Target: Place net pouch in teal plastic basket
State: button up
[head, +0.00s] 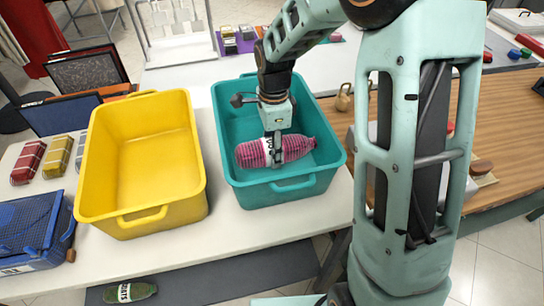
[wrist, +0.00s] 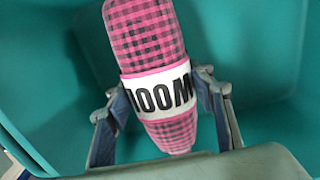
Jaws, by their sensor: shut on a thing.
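The net pouch (head: 275,151) is a pink and black checked roll with a white lettered band. It lies sideways inside the teal plastic basket (head: 222,110), below rim level in the head view. My gripper (head: 272,148) reaches down into the basket and is shut on the pouch near its band. In the wrist view the pouch (wrist: 152,85) sits between the two fingers, with teal walls (wrist: 270,50) around it. I cannot tell whether the pouch touches the basket floor.
An empty yellow basket (head: 104,165) stands close on the left. A green roll (head: 130,292) lies low, in front of the table. A wooden counter (head: 440,160) is to the right.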

jog(key=shift+f, duration=2.05)
jog(key=shift+f, duration=0.1)
jog(key=o, duration=1.4)
notch_tip(320, 180, up, 12)
jog(key=shift+d+r, duration=0.1)
jog(key=shift+r, duration=0.05)
jog(key=shift+w, duration=0.15)
